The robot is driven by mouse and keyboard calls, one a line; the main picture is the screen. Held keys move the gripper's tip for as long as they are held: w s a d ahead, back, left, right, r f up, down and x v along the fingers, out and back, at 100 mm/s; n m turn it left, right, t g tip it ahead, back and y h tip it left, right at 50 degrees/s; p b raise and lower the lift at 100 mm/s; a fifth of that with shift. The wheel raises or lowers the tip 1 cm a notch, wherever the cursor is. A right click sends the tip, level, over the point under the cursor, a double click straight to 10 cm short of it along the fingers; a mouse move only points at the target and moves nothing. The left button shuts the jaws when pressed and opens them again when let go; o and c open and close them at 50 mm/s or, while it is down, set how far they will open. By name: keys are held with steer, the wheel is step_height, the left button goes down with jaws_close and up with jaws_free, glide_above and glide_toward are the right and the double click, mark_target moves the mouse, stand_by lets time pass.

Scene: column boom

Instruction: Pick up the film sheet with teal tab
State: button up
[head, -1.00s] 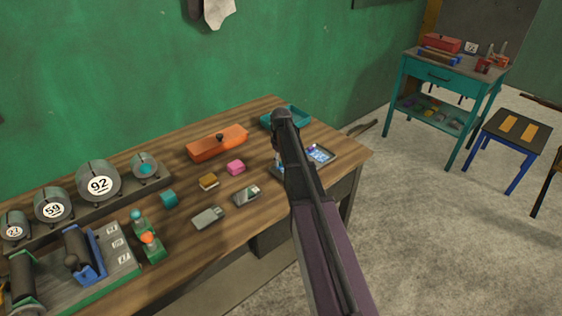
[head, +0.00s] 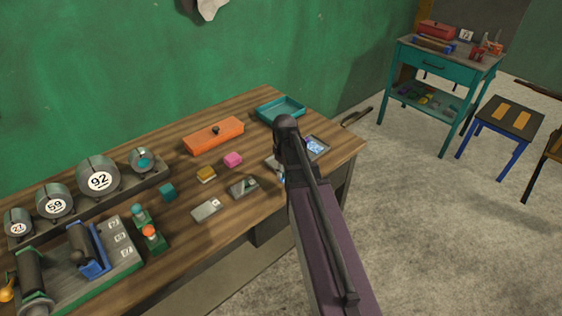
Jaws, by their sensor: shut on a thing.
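My arm reaches over the workbench (head: 140,180), and its dark end joint is above the right part. The arm hides most of my gripper (head: 282,176). Only a small pale blue-white bit shows at the arm's left edge. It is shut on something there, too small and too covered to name. Behind the arm a dark shallow tray (head: 326,152) lies near the bench's right end, holding small bluish sheets (head: 315,146). I cannot make out a teal tab on any of them.
A teal tray (head: 281,110), an orange box (head: 213,135), a pink block (head: 232,160), and two flat pieces (head: 206,210) (head: 243,188) lie nearby. Numbered round gauges (head: 98,181) stand at left. A teal cart (head: 436,67) and a stool (head: 506,115) stand at right on open floor.

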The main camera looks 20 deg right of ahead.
steer(key=shift+s+a, duration=0.2)
steer(key=shift+s, duration=0.7)
steer(key=shift+s, duration=0.1)
